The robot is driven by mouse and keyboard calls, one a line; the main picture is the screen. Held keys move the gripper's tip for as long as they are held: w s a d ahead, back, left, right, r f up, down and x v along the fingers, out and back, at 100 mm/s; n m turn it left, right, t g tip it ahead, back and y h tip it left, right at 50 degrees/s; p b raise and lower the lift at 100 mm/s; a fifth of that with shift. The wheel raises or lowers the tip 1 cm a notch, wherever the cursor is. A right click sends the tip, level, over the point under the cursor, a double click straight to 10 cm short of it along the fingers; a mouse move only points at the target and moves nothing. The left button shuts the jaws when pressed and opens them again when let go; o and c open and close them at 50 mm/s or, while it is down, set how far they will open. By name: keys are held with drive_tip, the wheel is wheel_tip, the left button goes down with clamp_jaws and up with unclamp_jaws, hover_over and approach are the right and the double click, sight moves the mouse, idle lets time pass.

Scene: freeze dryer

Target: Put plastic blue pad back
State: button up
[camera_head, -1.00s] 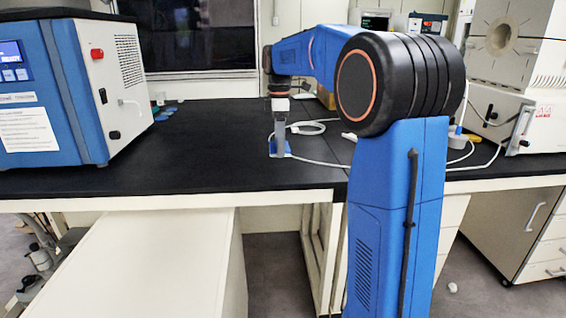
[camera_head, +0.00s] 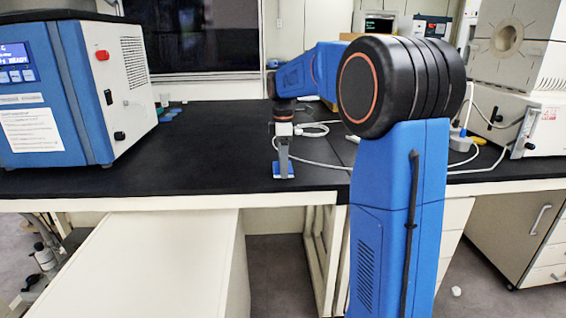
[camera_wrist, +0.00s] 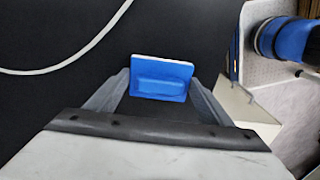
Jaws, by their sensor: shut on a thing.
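The blue plastic pad (camera_wrist: 161,77) is a small rectangle with a raised bar on its face and a pale edge. My gripper (camera_wrist: 158,90) is shut on it, with one finger at each side in the wrist view. In the head view my gripper (camera_head: 284,170) points down near the front edge of the black bench, with the pad (camera_head: 290,171) at its tips. I cannot tell whether the pad touches the bench top.
The blue and white freeze dryer (camera_head: 75,90) stands at the left of the black bench (camera_head: 200,165). Small coloured pieces (camera_head: 168,112) lie beside it. A white cable (camera_head: 315,160) runs behind my gripper. The bench between dryer and gripper is clear.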

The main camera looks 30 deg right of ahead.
drive_tip(key=o, duration=1)
drive_tip(key=shift+r, duration=0.1)
wheel_tip(320, 180, up, 12)
drive_tip(key=s+a+m+t, duration=0.1)
drive_tip(key=s+a+m, duration=0.25)
drive_tip(key=s, duration=0.65)
drive_tip(key=s+a+f+m+t, duration=0.1)
drive_tip(key=s+a+f+m, duration=0.1)
drive_tip(key=s+f, duration=0.4)
drive_tip(key=s+a+f+m+t, duration=0.1)
drive_tip(key=s+a+f+m, duration=0.1)
drive_tip(key=s+f+m, duration=0.2)
drive_tip(key=s+a+f+m+t, duration=0.1)
drive_tip(key=s+a+f+m, duration=0.2)
drive_tip(key=s+f, duration=0.6)
drive_tip(key=shift+s+f+m+t, duration=0.2)
drive_tip(key=shift+s+m, duration=0.05)
drive_tip(key=shift+s, duration=1.8)
drive_tip(key=shift+s+f+m+t, duration=0.15)
drive_tip(key=shift+s+m+t, duration=0.05)
drive_tip(key=shift+s, duration=1.85)
